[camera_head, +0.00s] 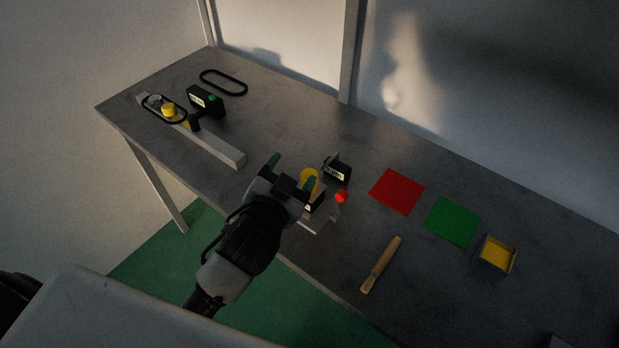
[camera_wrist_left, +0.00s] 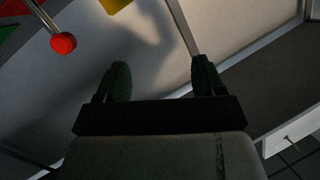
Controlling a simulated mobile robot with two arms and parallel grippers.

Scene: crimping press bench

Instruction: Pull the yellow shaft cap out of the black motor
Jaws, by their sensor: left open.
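A yellow cap (camera_head: 310,177) shows in the head view at the front middle of the bench, just right of my left gripper. A black block with a pale label (camera_head: 318,202), which looks like the motor, sits just below it, partly hidden by my gripper. I cannot tell how deep the cap sits. My left gripper (camera_head: 291,174) is open, its fingers close to the cap's left side. In the left wrist view the fingers (camera_wrist_left: 160,78) are apart with nothing between them. A yellow piece (camera_wrist_left: 114,5) is cut off at the top edge there. My right gripper is not in view.
A red ball knob (camera_head: 341,196) on a lever stands right of the motor; it also shows in the wrist view (camera_wrist_left: 62,43). Another labelled black block (camera_head: 338,170) is behind. A wooden-handled tool (camera_head: 381,264), red mat (camera_head: 397,191), green mat (camera_head: 452,221) and yellow-bottomed box (camera_head: 484,259) lie right.

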